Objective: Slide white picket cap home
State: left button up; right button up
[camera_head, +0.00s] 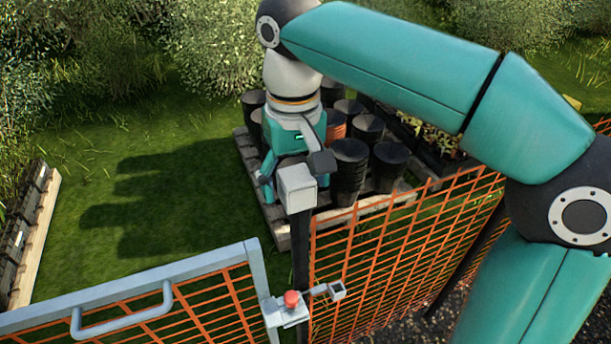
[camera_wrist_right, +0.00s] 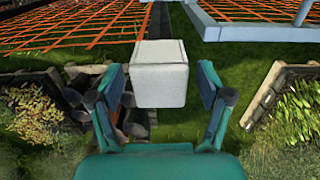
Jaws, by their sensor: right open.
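The white picket cap (camera_head: 297,188) is a boxy block at the top of a dark post (camera_head: 300,248); how far down it sits on the post I cannot tell. My right gripper (camera_head: 293,171) is open just above and behind the cap in the head view. In the right wrist view the cap (camera_wrist_right: 160,72) lies between the two spread fingers of the gripper (camera_wrist_right: 161,92), with a gap on each side. My left gripper is out of view.
Orange mesh fence (camera_head: 390,250) runs right from the post. A grey gate frame (camera_head: 150,275) stands left, with a red-knobbed latch box (camera_head: 288,312) beside the post. Black pots (camera_head: 349,165) stand on a pallet behind. Open grass (camera_head: 130,200) lies left.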

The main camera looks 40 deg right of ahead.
jog(key=shift+r, duration=3.7)
jog(key=shift+f, duration=0.1)
jog(key=shift+w+f, duration=0.15)
jog(key=shift+f, duration=3.45)
jog(key=shift+w, duration=0.1)
